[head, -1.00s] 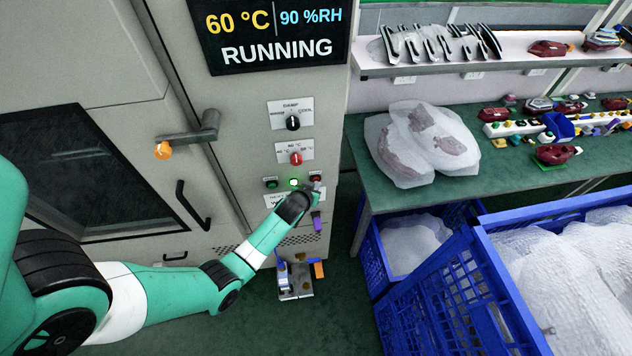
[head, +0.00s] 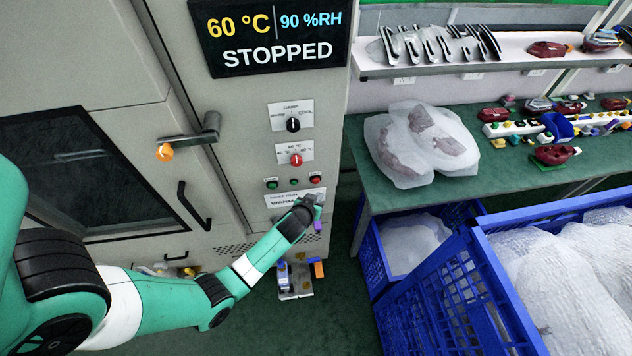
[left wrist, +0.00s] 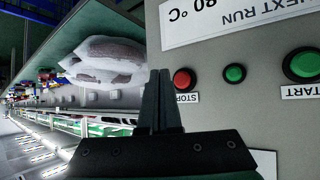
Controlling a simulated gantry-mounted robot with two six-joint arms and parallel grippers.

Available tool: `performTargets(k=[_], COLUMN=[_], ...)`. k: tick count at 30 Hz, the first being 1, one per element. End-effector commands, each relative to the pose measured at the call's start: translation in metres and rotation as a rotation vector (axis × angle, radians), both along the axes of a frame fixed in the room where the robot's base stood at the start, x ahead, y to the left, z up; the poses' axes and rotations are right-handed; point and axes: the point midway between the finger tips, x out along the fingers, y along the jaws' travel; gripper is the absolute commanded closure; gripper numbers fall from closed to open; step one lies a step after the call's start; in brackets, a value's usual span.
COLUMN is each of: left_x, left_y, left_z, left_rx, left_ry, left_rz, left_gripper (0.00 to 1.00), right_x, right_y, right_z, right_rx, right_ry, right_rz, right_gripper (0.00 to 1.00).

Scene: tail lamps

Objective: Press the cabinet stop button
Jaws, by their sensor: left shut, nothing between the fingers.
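The cabinet (head: 260,170) fills the left and middle of the head view. Its display (head: 270,35) reads STOPPED. The red stop button (head: 315,179) sits at the right end of the button row and is uncovered. In the left wrist view the red button (left wrist: 184,80), labelled STOP, shows just right of my fingertips. My left gripper (head: 316,200) is shut and empty, below the stop button in the head view and apart from it. It also shows in the left wrist view (left wrist: 160,75). My right gripper is not in view.
A green start button (head: 271,184) and a small dark green lamp (head: 294,182) share the row. Selector knobs (head: 293,124) are above. A green bench (head: 500,165) with a wrapped bundle (head: 421,143) stands to the right, with blue crates (head: 440,290) below.

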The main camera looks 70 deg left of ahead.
Motion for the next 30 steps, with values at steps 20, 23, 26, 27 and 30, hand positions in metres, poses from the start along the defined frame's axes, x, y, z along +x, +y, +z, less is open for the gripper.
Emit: performTargets(k=[20, 23, 26, 27, 30], left_x=[-0.006, -0.006, -0.006, -0.006, -0.006], left_y=[-0.024, -0.023, -0.024, -0.024, -0.024], left_z=[0.000, 0.000, 0.000, 0.000, 0.000], left_rx=[-0.001, -0.001, -0.001, -0.001, -0.001], left_ry=[0.001, 0.001, 0.000, 0.000, 0.000], left_rz=[0.001, 0.001, 0.001, 0.001, 0.001], left_gripper=[1.00, 1.00, 1.00, 1.00, 1.00], right_x=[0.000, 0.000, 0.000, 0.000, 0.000], right_y=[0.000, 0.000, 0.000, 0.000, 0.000], right_z=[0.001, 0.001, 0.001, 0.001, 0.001], right_rx=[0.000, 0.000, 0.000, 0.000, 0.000], right_ry=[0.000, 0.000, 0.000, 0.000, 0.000], right_rz=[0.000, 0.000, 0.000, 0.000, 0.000], right_gripper=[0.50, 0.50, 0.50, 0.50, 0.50])
